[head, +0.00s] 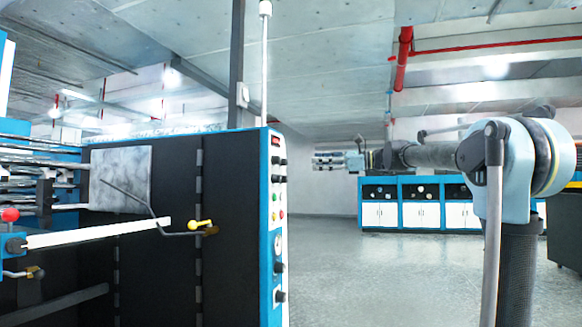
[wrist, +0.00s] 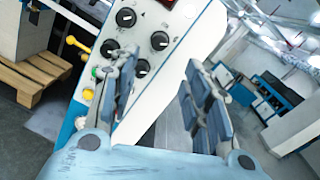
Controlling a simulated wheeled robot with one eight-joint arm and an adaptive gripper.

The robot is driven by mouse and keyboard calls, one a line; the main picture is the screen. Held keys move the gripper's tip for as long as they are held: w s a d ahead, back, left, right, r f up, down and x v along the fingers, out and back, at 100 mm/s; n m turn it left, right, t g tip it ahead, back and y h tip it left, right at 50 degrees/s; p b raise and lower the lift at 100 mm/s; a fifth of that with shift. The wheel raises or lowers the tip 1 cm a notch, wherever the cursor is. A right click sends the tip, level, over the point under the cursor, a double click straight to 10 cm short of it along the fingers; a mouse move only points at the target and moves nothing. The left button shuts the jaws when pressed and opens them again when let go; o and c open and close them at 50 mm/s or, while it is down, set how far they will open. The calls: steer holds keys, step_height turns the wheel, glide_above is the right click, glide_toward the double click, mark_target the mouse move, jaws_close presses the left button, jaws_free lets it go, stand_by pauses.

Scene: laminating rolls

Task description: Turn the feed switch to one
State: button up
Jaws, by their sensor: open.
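The control panel (head: 273,230) is the narrow white, blue-edged end of a machine; its knobs and buttons show edge-on in the head view. In the wrist view the panel (wrist: 185,45) is tilted, with several black round knobs, including an upper-left knob (wrist: 125,17), an upper-right knob (wrist: 160,40) and a lower-left knob (wrist: 110,48). Labels are too small to read, so I cannot tell which control is the feed switch. My gripper (head: 325,160) is right of the panel in the head view. In the wrist view the gripper (wrist: 160,85) is open and empty, its fingers hiding part of the panel.
A yellow-handled crank (head: 200,225) and a white bar (head: 100,233) stick out from the machine's dark side. Blue-and-white cabinets (head: 420,203) stand at the back. A wooden pallet (wrist: 30,75) lies left of the panel in the wrist view. The floor between is clear.

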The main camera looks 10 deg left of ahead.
mark_target(283, 162)
steer(key=a, duration=1.1)
steer(key=shift+a, duration=0.3)
steer(key=shift+w, duration=0.1)
jaws_close()
